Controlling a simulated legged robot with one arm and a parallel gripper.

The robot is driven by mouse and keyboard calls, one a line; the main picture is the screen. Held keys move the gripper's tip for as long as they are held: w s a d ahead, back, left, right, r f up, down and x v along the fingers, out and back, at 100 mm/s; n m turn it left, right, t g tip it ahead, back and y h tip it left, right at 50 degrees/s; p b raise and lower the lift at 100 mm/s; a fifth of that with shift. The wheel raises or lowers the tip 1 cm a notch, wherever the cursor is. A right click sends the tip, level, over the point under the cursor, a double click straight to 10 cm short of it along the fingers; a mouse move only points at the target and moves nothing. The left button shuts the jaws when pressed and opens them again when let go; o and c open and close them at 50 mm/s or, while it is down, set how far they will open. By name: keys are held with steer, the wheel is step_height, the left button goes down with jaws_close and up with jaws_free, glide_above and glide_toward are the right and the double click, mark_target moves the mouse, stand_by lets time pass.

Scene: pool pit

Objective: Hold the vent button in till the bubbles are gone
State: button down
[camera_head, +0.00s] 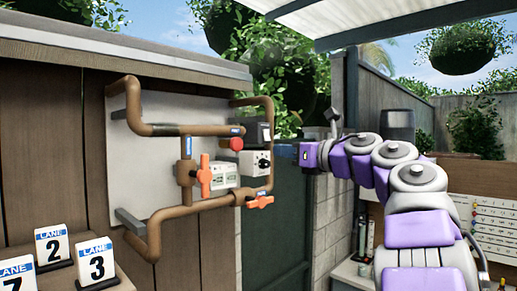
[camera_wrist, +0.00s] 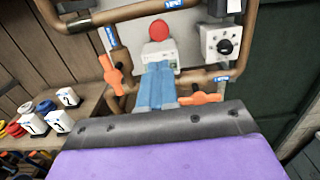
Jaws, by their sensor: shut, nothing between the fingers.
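My gripper (camera_head: 280,151) is at the right of the panel in the head view, with a visible gap to the button. In the wrist view its blue fingers (camera_wrist: 160,68) are shut together and empty, pointing toward the button, and partly cover a white meter box (camera_wrist: 143,56). No bubbles can be made out in either view.
Orange valve handles (camera_head: 205,175) (camera_head: 260,202) stick out from the copper pipes (camera_head: 155,240). A white box with a black knob (camera_head: 257,162) is right of the button. Lane number blocks (camera_head: 96,262) stand at lower left. A dark green gate (camera_head: 288,225) is behind.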

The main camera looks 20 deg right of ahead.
mark_target(239, 145)
steer(key=p+x, duration=0.5)
steer(key=x, duration=0.7)
steer(key=shift+w+r, duration=0.15)
steer(key=shift+w, duration=0.2)
steer(key=shift+w+a, duration=0.2)
steer(key=shift+w, duration=0.25)
